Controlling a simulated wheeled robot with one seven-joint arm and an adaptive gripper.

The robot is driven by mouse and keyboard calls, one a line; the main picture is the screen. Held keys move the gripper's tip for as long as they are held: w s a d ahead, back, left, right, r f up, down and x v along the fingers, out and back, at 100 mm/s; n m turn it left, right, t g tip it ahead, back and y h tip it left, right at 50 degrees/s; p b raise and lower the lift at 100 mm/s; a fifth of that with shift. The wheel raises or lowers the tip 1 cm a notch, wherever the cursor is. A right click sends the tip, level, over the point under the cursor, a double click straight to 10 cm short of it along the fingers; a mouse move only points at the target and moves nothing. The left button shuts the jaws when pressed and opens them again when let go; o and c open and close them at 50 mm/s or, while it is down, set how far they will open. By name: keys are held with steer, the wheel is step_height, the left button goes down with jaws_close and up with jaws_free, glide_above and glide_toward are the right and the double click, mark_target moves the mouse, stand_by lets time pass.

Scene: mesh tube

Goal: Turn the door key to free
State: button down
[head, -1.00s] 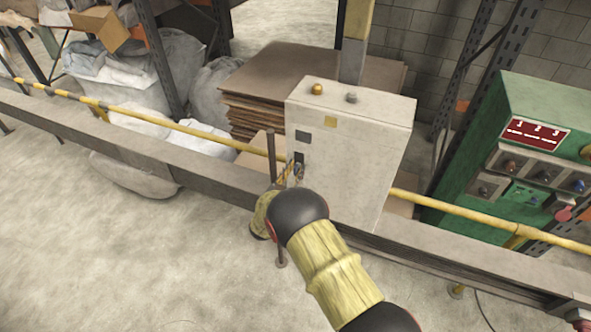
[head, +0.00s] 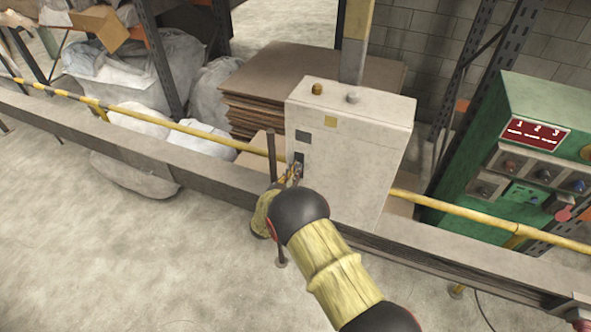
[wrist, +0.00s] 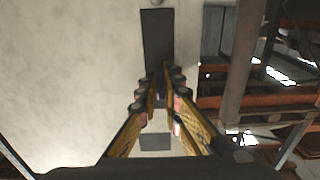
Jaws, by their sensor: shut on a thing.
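The pale cabinet (head: 352,135) stands at the rail, with a dark narrow plate (head: 299,158) low on its front left. My gripper (head: 295,171) is at the lower part of this plate. In the wrist view, the fingertips of my gripper (wrist: 163,86) are closed together in front of the dark plate (wrist: 157,38). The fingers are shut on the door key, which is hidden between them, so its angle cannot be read. On the cabinet top, the amber lamp (head: 317,89) looks dull and the whitish lamp (head: 353,97) looks pale and bright.
A long rail with a yellow pipe (head: 220,139) runs past the cabinet. A thin dark post (head: 271,160) stands close left of my gripper. A green control panel (head: 520,160) is at right. Stacked brown sheets (head: 262,85) lie behind. The floor at front left is clear.

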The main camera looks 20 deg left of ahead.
steer(key=shift+m+b, duration=0.3)
steer(key=shift+b, duration=0.2)
steer(key=m+b, duration=0.1)
steer(key=b, duration=0.1)
steer(key=m+b, duration=0.2)
steer(key=b, duration=0.1)
steer(key=shift+f+m, duration=0.25)
steer(key=shift+m, duration=0.05)
steer(key=m+b, duration=0.6)
steer(key=b, duration=0.2)
steer(key=shift+d+f+b, duration=0.1)
steer(key=shift+b, duration=0.25)
steer(key=m+b, duration=0.4)
steer(key=b, duration=0.1)
steer(key=m+b, duration=0.3)
steer(key=b, duration=0.1)
steer(key=shift+m+b, duration=0.3)
steer(key=shift+m, duration=0.1)
steer(key=c, duration=2.1)
jaws_free()
steer(key=shift+o, duration=0.7)
